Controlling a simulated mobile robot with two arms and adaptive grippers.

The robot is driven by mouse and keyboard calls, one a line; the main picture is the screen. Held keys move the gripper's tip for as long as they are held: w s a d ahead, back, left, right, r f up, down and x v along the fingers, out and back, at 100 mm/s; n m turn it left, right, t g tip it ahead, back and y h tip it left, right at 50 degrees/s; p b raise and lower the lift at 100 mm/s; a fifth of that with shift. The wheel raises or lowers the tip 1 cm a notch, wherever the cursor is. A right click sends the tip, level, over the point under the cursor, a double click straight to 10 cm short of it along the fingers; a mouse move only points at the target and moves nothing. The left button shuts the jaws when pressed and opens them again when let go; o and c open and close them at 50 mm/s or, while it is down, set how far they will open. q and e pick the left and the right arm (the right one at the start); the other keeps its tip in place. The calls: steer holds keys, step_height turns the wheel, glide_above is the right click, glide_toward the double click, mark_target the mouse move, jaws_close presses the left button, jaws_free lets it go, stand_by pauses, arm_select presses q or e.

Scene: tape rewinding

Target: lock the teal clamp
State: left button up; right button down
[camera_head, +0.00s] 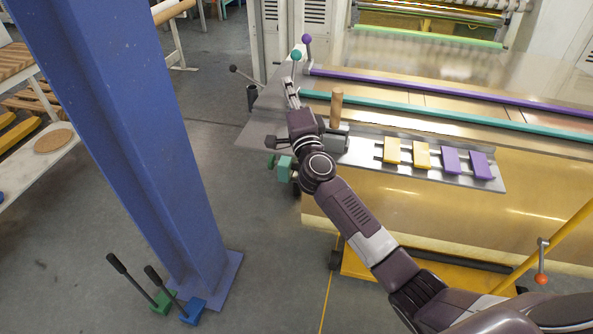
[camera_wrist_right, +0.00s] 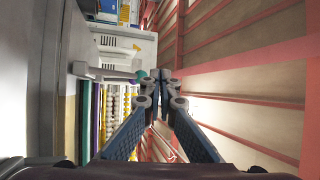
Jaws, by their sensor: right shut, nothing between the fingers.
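The teal clamp is a long teal bar (camera_head: 430,113) lying across the metal table. At its left end a teal ball knob (camera_head: 296,55) tops a lever that stands roughly upright. My right gripper (camera_head: 291,84) is shut and empty, its fingertips just below the knob in the head view. Whether they touch the lever, I cannot tell. In the right wrist view, the shut fingertips (camera_wrist_right: 166,76) meet near the middle, with a bit of the teal knob (camera_wrist_right: 141,74) just left of them. The teal bar (camera_wrist_right: 86,120) shows at left. My left gripper is out of view.
A purple bar (camera_head: 440,88) with a purple knob (camera_head: 307,38) lies behind the teal one. A wooden cylinder (camera_head: 336,107) stands right of my wrist. Yellow blocks (camera_head: 392,150) and purple blocks (camera_head: 451,160) sit on the front rack. A blue column (camera_head: 120,130) rises at left.

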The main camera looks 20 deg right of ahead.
steer(key=v, duration=1.3)
step_height(320, 180, down, 11)
steer(key=a+n+g+y+p, duration=0.1)
steer(key=n, duration=0.4)
steer(key=shift+g+y+p, duration=0.35)
steer(key=shift+g+y, duration=0.05)
steer(key=shift+w+f, duration=0.1)
steer(key=shift+f, duration=0.05)
